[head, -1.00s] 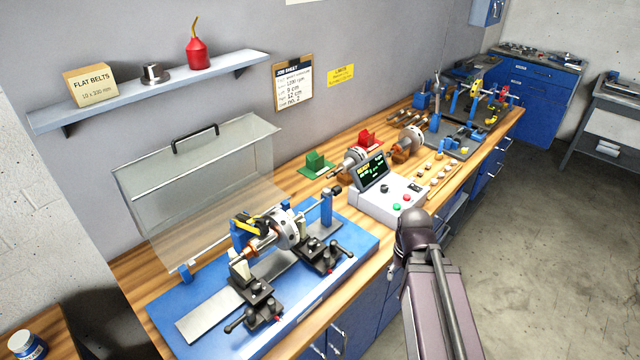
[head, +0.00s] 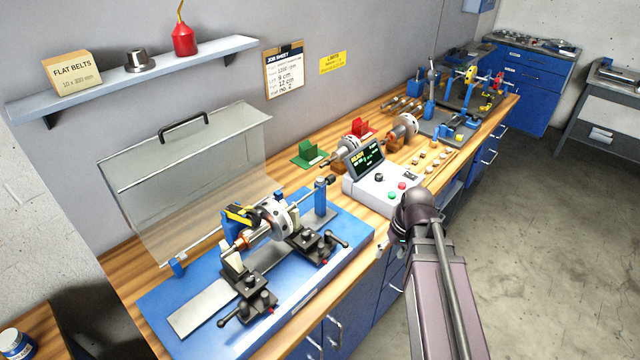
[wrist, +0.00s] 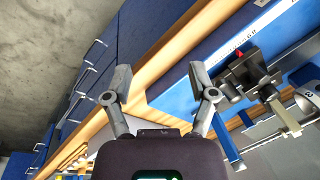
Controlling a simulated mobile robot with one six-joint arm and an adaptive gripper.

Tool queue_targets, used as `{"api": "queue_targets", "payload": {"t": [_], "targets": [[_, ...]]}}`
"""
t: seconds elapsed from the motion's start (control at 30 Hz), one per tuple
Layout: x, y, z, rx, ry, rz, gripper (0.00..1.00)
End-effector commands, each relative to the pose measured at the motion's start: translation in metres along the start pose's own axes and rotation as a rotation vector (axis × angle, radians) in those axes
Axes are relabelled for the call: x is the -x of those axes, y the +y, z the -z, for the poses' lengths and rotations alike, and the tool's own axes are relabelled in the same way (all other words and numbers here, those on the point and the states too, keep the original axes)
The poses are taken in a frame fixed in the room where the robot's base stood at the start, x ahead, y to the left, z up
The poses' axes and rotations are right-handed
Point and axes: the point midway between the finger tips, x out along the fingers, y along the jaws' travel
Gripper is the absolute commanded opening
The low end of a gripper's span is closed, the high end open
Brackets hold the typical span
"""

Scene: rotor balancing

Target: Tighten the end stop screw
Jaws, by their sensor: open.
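The balancing machine stands on a blue base plate (head: 185,318) at the front of the bench, with a rotor (head: 279,217) on its supports. A blue upright post (head: 320,197) with a dark knob (head: 331,180) at its top stands at the right end of the shaft; I cannot tell for sure which small part is the end stop screw. My gripper (wrist: 160,82) is open and empty in the wrist view. It is in front of the bench edge, apart from the machine. A black clamp (wrist: 250,75) with a red tip shows right of its fingers.
A clear guard (head: 185,165) stands raised behind the machine. A control box (head: 385,190) with a lit screen is to its right. More rotors and tools lie along the bench. The floor (head: 535,240) right of the bench is clear.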

Motion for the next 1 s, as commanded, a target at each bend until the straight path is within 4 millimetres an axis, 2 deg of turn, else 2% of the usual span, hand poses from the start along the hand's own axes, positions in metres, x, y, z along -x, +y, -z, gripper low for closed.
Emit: {"api": "queue_targets", "payload": {"t": [0.03, 0.2, 0.4, 0.6, 0.8, 1.0], "targets": [[-0.010, -0.002, 0.018, 0.050, 0.004, 0.054, 0.73], [-0.022, -0.020, 0.062, 0.265, 0.057, 0.272, 0.73], [-0.022, -0.038, 0.116, 0.538, 0.198, 0.528, 0.73], [-0.009, -0.046, 0.168, 0.804, 0.420, 0.751, 0.73], [0.013, -0.043, 0.214, 1.041, 0.711, 0.917, 0.73], [0.035, -0.034, 0.242, 1.192, 0.962, 0.998, 0.73]]}}
